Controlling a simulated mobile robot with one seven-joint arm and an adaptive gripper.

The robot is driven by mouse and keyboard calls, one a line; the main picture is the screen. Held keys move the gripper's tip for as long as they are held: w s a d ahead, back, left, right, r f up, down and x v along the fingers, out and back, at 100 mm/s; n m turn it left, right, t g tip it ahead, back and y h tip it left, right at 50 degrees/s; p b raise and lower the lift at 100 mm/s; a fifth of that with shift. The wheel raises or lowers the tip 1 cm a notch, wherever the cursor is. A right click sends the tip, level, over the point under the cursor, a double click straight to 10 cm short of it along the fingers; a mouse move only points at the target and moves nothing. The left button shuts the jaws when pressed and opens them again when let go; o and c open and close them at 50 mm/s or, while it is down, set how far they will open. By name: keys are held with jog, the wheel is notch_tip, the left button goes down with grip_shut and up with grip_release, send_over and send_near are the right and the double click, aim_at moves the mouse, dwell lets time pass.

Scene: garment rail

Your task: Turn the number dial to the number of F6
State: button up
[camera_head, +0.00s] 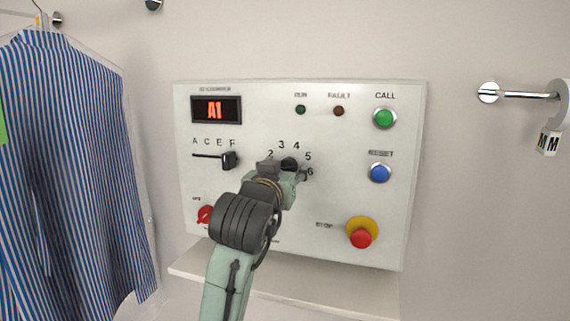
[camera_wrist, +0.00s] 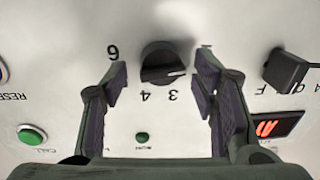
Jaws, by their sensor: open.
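The number dial (camera_wrist: 166,62) is a black round knob on the white panel (camera_head: 345,215). A light mark on it points right and slightly down in the wrist view. Numbers 3 and 4 lie below it there, and 6 lies left. My gripper (camera_wrist: 160,72) is open, with a finger on each side of the dial and gaps between. In the head view my arm hides part of the dial and some numbers. The red display (camera_head: 215,110) reads A1. The black letter slider knob (camera_head: 229,160) stands at the right end of its slot, below F.
Green (camera_head: 384,118) and blue (camera_head: 379,172) buttons and a red stop button (camera_head: 361,237) are at the panel's right. A red knob (camera_head: 205,215) is lower left. A shelf (camera_head: 300,288) juts out below. A striped shirt (camera_head: 75,170) hangs at left.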

jog(key=shift+w+d, duration=0.1)
jog(key=shift+w, duration=0.4)
jog(key=c, duration=1.1)
jog(key=shift+c, duration=0.2)
